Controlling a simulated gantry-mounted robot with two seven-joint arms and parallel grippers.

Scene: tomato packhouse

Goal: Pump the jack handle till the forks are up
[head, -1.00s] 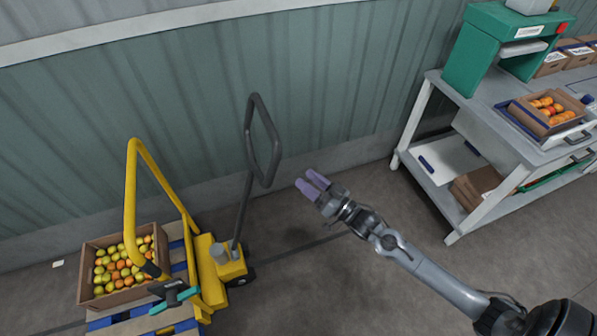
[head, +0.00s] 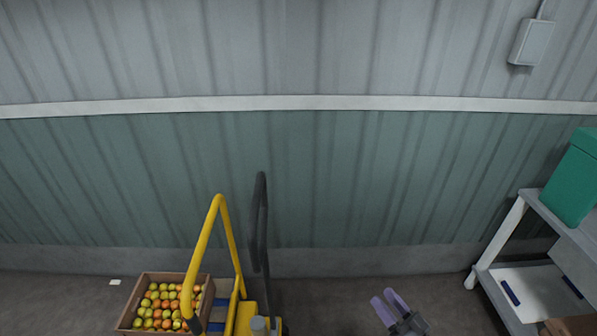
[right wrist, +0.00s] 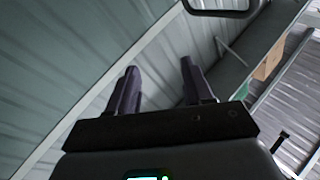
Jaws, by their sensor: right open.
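The jack handle (head: 263,222) is a dark grey loop on a bar, standing nearly upright beside the yellow frame (head: 232,240) of the pallet jack. Its loop also shows in part at the top of the right wrist view (right wrist: 222,12). My right gripper (head: 390,304) is open and empty, low in the head view, to the right of the handle and apart from it. In the right wrist view its two fingers (right wrist: 158,82) are spread with nothing between them. The forks are not visible. My left gripper is not in view.
A crate of tomatoes (head: 126,318) sits on a blue pallet (head: 222,302) at the left. A corrugated wall (head: 380,180) stands behind the jack. A bench (head: 505,235) with a green machine (head: 572,180) is at the right. Floor between jack and bench is clear.

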